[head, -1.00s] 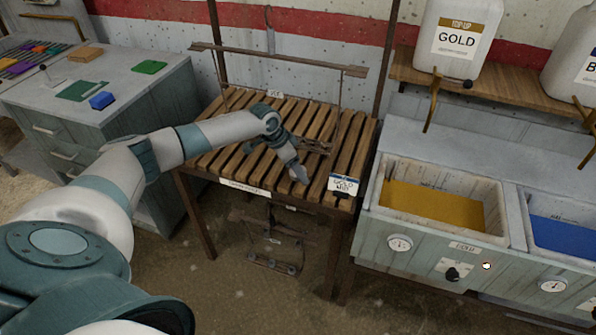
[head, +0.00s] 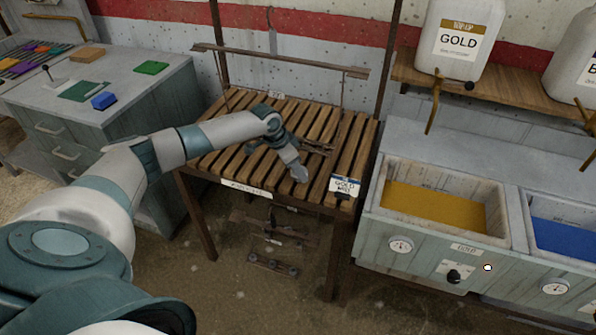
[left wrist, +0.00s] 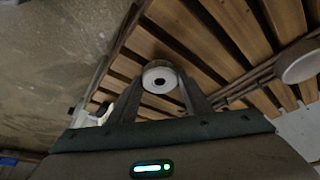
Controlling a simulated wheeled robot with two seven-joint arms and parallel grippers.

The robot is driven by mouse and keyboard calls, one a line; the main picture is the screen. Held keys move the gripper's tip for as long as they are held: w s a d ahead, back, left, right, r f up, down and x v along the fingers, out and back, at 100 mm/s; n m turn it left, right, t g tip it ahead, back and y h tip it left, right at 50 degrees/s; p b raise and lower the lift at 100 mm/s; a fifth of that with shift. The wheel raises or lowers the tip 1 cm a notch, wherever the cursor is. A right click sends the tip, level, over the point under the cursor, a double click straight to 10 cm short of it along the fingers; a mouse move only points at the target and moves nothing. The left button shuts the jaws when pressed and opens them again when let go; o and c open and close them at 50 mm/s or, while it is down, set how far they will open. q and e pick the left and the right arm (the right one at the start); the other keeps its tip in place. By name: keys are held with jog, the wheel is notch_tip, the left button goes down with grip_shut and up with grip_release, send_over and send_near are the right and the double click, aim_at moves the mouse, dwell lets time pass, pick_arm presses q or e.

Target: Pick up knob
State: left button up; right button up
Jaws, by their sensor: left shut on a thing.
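A round whitish knob (left wrist: 160,77) with a dark centre sits between the two fingers of my left gripper (left wrist: 160,95) in the left wrist view. The fingers touch it on both sides and are shut on it. The knob cannot be made out there. My right gripper is in neither view.
The slatted table (head: 215,160) has an overhead rail (head: 280,60). Basins of gold (head: 430,207) and blue (head: 562,238) liquid are to the right. A grey cabinet (head: 150,95) is left. Another round pale object (left wrist: 300,62) shows at right.

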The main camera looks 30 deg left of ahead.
pick_arm(q)
jog(key=shift+r, duration=0.45)
jog(key=r, duration=0.1)
jog(key=r+b, duration=0.1)
jog(key=r, duration=0.1)
jog(key=shift+d+r+b, duration=0.15)
jog(key=shift+d+b, duration=0.1)
jog(key=shift+b, duration=0.1)
jog(key=s+d+r+b, duration=0.1)
jog(key=s+d+r, duration=0.1)
jog(key=d, duration=0.3)
jog(key=s+d+r+b, duration=0.1)
jog(key=s+d+r, duration=0.1)
jog(key=d+r, duration=0.2)
jog(key=shift+s+d+r, duration=0.35)
jog(key=shift+d+r, duration=0.05)
jog(key=shift+d, duration=0.2)
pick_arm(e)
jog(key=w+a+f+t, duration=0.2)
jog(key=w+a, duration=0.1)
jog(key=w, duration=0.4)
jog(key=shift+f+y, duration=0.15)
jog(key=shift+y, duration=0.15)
pick_arm(q)
jog(key=shift+d, duration=0.1)
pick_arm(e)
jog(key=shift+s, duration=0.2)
